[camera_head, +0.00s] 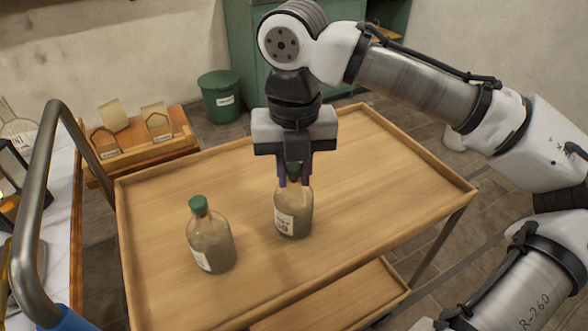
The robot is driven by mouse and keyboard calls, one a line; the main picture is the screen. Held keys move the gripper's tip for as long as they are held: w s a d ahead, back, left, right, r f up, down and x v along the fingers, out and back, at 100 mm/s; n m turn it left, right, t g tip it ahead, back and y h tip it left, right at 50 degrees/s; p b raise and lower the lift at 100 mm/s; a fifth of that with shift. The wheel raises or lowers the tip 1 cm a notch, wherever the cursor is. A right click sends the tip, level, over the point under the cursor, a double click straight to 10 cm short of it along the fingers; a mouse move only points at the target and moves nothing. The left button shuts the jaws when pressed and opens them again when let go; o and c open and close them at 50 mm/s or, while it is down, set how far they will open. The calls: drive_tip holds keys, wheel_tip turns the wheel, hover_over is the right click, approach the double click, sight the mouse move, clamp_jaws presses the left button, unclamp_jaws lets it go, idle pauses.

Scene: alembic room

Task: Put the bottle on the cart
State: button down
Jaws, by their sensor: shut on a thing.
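The cart (390,165) is a wooden tray-topped cart with a raised rim and a lower shelf. My gripper (295,178) points straight down over the middle of its top, shut on the neck of a bottle (294,212). This bottle is glass with a pale label and stands upright at the cart's top surface. I cannot tell whether its base touches the wood. A second, similar bottle (211,241) with a green cap and a white label stands upright on the cart, to the left and nearer. The held bottle's cap is mostly hidden by my fingers.
A metal handle (37,200) rises at the left beside a white-topped table (62,255). A wooden stand with small blocks (150,150) and a green bin (219,97) are behind the cart. A green cabinet (250,50) stands farther back. The cart's right half is clear.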

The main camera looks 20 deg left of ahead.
drive_tip(key=c, duration=1.3)
unclamp_jaws()
drive_tip(key=shift+f, duration=0.15)
drive_tip(key=shift+o, duration=0.2)
wheel_tip(320, 180, up, 12)
drive_tip(key=p, duration=0.2)
drive_tip(key=shift+r, duration=0.2)
